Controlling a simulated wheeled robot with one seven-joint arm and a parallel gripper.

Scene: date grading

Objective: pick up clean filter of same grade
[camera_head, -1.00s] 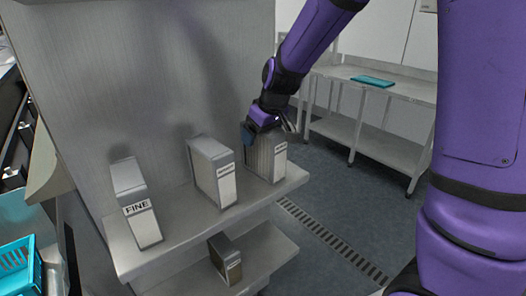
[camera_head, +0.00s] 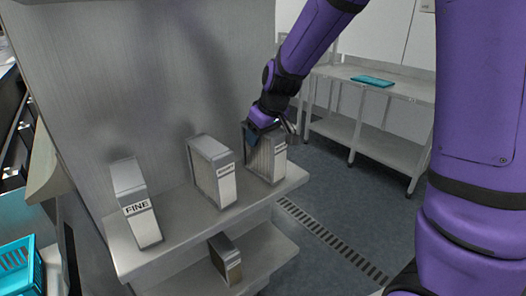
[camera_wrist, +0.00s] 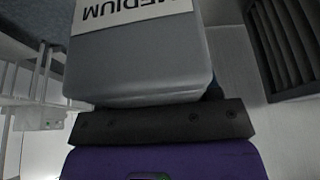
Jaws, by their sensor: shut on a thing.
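Three filters stand on the upper shelf. The left one (camera_head: 137,203) leans and has a label reading FINE. The middle one (camera_head: 212,172) stands upright with a label too small to read. The right one (camera_head: 266,157) is at the shelf's right end, with my gripper (camera_head: 262,130) shut on its top. In the wrist view this held filter (camera_wrist: 140,65) is grey, with a white label reading MEDIUM upside down. A dark filter (camera_head: 225,259) is on the lower shelf. My fingertips are partly hidden in both views.
The upper shelf (camera_head: 184,232) juts from a metal panel. A teal crate (camera_head: 17,262) is at the lower left. A steel table (camera_head: 400,91) with a teal tray (camera_head: 373,81) stands at the back right. A floor drain (camera_head: 330,239) runs across open floor.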

